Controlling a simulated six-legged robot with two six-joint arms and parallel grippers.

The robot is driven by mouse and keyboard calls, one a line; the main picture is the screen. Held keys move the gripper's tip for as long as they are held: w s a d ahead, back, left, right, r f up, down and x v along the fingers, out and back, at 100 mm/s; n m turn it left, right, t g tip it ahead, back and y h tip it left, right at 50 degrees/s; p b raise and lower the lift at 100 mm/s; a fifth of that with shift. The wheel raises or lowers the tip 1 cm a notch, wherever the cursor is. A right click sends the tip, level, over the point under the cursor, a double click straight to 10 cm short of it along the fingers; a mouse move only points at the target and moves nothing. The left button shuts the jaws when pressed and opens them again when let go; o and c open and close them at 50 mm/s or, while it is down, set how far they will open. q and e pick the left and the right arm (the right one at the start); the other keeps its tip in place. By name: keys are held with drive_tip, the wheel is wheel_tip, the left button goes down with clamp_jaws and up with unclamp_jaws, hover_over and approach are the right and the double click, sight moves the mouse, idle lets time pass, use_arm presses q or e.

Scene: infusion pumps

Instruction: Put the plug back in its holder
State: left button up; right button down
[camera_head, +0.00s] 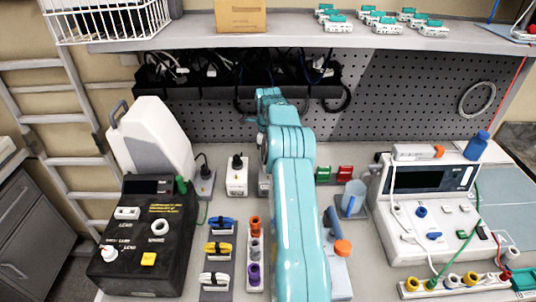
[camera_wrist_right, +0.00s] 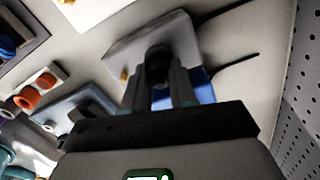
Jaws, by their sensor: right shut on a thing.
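In the right wrist view, my right gripper (camera_wrist_right: 160,95) is shut on a black plug (camera_wrist_right: 158,62). The plug is in front of a pale square holder block (camera_wrist_right: 182,36); I cannot tell whether it is seated in it or just above. In the head view my right arm reaches to the back of the table, and its gripper is hidden behind the arm. A white block (camera_head: 237,184) with a black plug-like top and a grey block (camera_head: 204,187) with a corded black plug (camera_head: 203,165) stand left of the arm. My left gripper is not in view.
A black device (camera_head: 150,235) stands at the left and a white instrument (camera_head: 430,215) at the right. A rack of coloured cylinders (camera_head: 254,252) is left of the arm. A pegboard (camera_head: 420,95) closes off the back.

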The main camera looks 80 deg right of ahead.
drive_tip(key=shift+c, duration=1.8)
unclamp_jaws()
drive_tip(key=shift+r, duration=0.1)
wheel_tip(320, 180, up, 4)
drive_tip(key=p, duration=0.4)
drive_tip(key=shift+r, duration=0.25)
drive_tip(key=shift+r+p, duration=0.3)
drive_tip(key=shift+p, duration=0.05)
drive_tip(key=shift+r, duration=0.85)
